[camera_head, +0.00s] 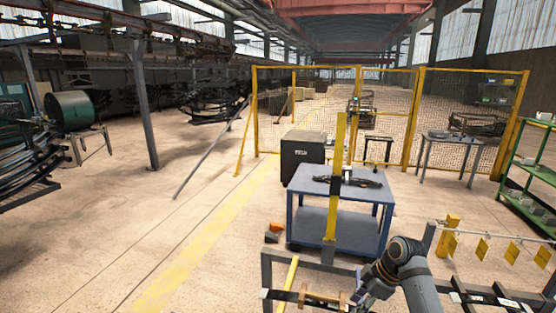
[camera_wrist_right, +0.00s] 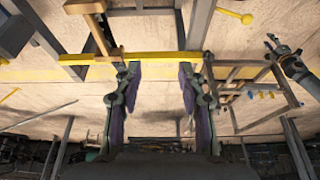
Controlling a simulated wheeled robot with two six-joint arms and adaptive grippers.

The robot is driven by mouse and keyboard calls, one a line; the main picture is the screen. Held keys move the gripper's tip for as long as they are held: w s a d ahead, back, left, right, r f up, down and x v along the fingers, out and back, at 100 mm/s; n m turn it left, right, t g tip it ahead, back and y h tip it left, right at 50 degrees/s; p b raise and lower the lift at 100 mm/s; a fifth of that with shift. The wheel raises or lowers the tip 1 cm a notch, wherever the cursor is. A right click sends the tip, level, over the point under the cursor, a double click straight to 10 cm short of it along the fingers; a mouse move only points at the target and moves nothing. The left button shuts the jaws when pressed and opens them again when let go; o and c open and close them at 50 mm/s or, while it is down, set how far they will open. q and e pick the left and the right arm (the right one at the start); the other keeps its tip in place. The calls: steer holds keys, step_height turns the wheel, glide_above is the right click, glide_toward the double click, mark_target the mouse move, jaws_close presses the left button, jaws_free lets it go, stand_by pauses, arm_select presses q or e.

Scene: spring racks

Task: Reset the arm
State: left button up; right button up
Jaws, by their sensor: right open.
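My right arm comes in at the bottom right of the head view, bent, with its gripper (camera_head: 368,292) low over a dark metal rack frame (camera_head: 267,270). In the right wrist view the right gripper (camera_wrist_right: 160,78) has its two fingers spread wide, with nothing between them. A yellow bar (camera_wrist_right: 160,57) crosses just beyond the fingertips; I cannot tell whether it touches them. A brown bracket (camera_wrist_right: 98,35) is beside the left fingertip.
A blue table (camera_head: 360,202) carrying a dark spring part (camera_head: 365,182) stands ahead, behind a tall yellow post (camera_head: 334,215). A rail with yellow tags (camera_head: 482,247) and a green shelf (camera_head: 530,150) are at the right. The floor at the left is open.

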steer(key=s+f+m+h, duration=0.2)
steer(key=s+f+m, duration=0.25)
steer(key=f, duration=0.25)
steer(key=s+d+m+t+h, duration=0.25)
steer(key=s+m, duration=0.65)
steer(key=s, duration=1.1)
step_height(320, 180, down, 29)
steer(key=d+g+b, duration=0.2)
steer(key=b, duration=0.3)
arm_select(q)
step_height(320, 180, down, 10)
steer(key=w+b, duration=0.2)
steer(key=b, duration=0.3)
arm_select(e)
steer(key=s+d+f, duration=0.1)
steer(key=s+f, duration=1.9)
steer(key=f, duration=0.3)
steer(key=shift+s+d+f+g, duration=0.15)
steer(key=shift+d+f+g, duration=0.05)
steer(key=shift+f+g, duration=0.15)
